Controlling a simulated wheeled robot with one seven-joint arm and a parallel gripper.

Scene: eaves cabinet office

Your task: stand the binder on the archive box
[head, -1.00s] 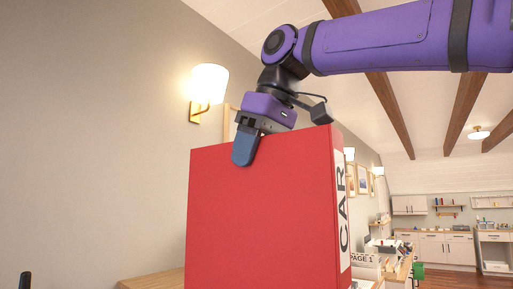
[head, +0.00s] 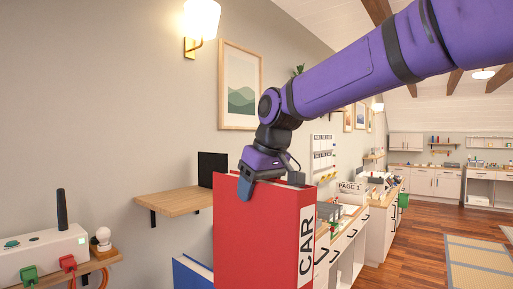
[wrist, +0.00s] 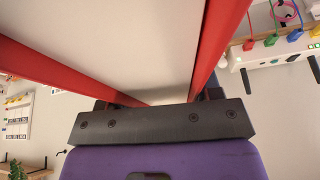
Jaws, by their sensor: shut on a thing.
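The red binder (head: 255,245) is upright in the head view, with a white spine label reading "CAR" facing right. My gripper (head: 246,186) is shut on its top edge from above, with one blue finger on the near cover. In the wrist view the binder's red covers (wrist: 52,62) spread on both sides of pale pages, close beyond my gripper (wrist: 160,104). The binder's lower end is cut off by the frame, so I cannot tell what is under it. I cannot identify the archive box in either view.
A blue object (head: 190,273) is low, just left of the binder. A wooden wall shelf (head: 172,200) is behind it. A white box with plugs (head: 42,255) and a small bulb (head: 103,239) stand at left. A counter (head: 347,238) runs along the right; wooden floor (head: 425,240) is open.

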